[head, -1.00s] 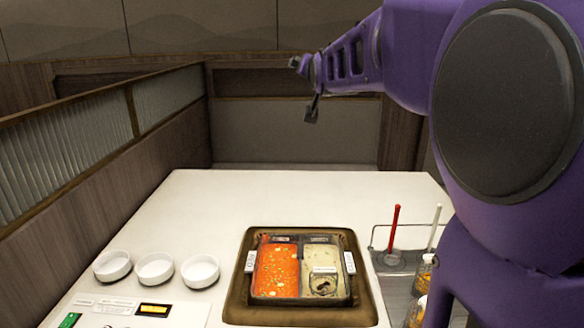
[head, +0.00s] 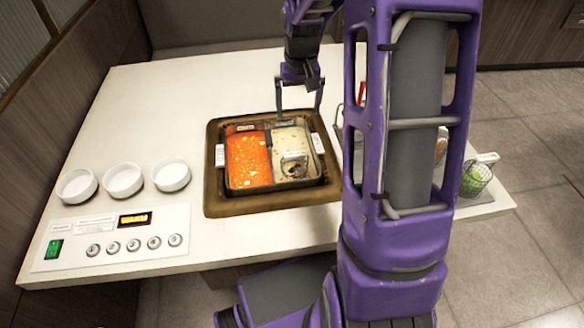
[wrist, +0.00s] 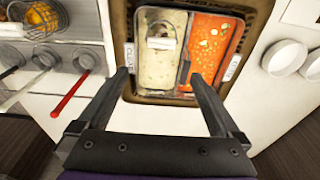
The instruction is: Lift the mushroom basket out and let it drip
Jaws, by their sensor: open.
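The pot (head: 215,195) is set in the white counter and has two sides: orange-red broth (head: 248,160) on the left and pale broth (head: 290,137) on the right. A small basket with dark contents (head: 294,170) sits in the near part of the pale side, with a white tag at its top. In the wrist view the basket (wrist: 161,30) is at the top of the pale side. My gripper (head: 299,108) is open and empty, fingers down, above the pot's far edge. In the wrist view my fingertips (wrist: 159,75) are apart from the basket.
White bowls (head: 123,180) stand left of the pot, behind a control panel (head: 120,238) with a lit display. A wire basket with green contents (head: 472,182) is at the right. A red handle (wrist: 72,103) lies beside the pot in the wrist view.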

